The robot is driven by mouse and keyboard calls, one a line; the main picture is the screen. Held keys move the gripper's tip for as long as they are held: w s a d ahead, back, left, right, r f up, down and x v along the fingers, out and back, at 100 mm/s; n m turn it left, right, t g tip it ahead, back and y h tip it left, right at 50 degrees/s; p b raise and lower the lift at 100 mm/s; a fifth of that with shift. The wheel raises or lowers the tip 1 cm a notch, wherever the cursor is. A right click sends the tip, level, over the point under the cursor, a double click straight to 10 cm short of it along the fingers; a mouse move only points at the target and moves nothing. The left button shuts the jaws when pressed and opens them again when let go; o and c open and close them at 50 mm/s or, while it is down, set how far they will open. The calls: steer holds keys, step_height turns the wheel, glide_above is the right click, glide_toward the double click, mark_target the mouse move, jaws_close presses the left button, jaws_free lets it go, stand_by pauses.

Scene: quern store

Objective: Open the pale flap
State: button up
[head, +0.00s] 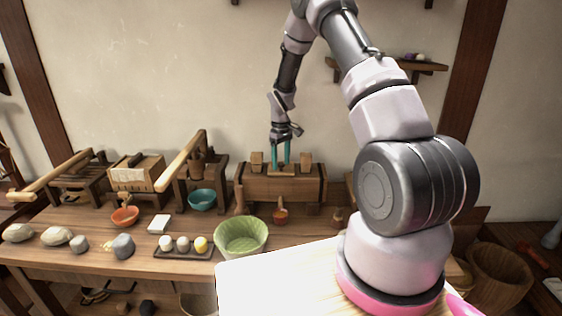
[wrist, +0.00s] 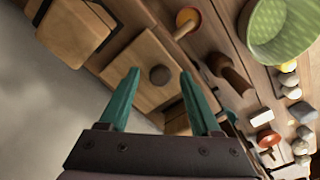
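The pale flap (wrist: 135,58) is a light wooden panel with a dark round knob (wrist: 160,75). It appears to lie shut on top of a brown wooden chest (head: 255,188) at the back of the bench; in the head view, the flap (head: 281,173) is small and partly hidden by my fingers. My gripper (head: 280,163) points down over it. In the wrist view, my gripper's (wrist: 160,74) two teal fingers are spread apart, one on each side of the knob, with nothing between them. I cannot tell whether the fingertips have come down level with the knob.
Wooden blocks (head: 256,160) stand on both sides of the flap. A long pale lever (head: 182,163) rises to the left.

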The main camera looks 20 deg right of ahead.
jaws_close()
stand_by(1.3)
